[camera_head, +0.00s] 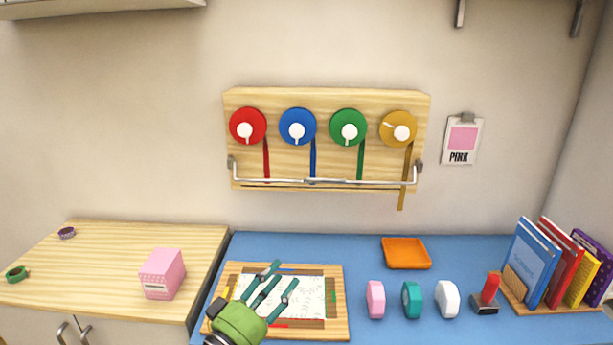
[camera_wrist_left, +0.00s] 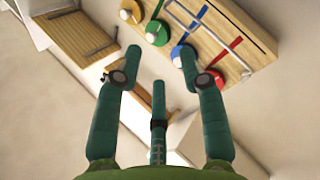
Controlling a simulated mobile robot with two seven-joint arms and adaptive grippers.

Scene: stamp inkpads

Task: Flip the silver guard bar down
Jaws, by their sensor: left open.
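The silver guard bar (camera_head: 325,181) is a thin U-shaped bar on the wooden ribbon board (camera_head: 272,97) on the wall. Its ends meet grey brackets at the board's lower sides, and its long part crosses in front of the ribbons near the bottom edge. My left gripper (camera_head: 274,283) is open and empty, below and left of the bar, in front of the framed picture in the head view. In the left wrist view, its three green fingers (camera_wrist_left: 158,95) are spread, with the spools beyond them. My right gripper is not in view.
Red (camera_head: 238,118), blue (camera_head: 290,113), green (camera_head: 340,113) and yellow (camera_head: 395,114) spools hold ribbons; the yellow ribbon hangs below the board. A pink box (camera_head: 162,273), orange tray (camera_head: 406,265) and books (camera_head: 535,260) stand below. The wall around the board is mostly clear.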

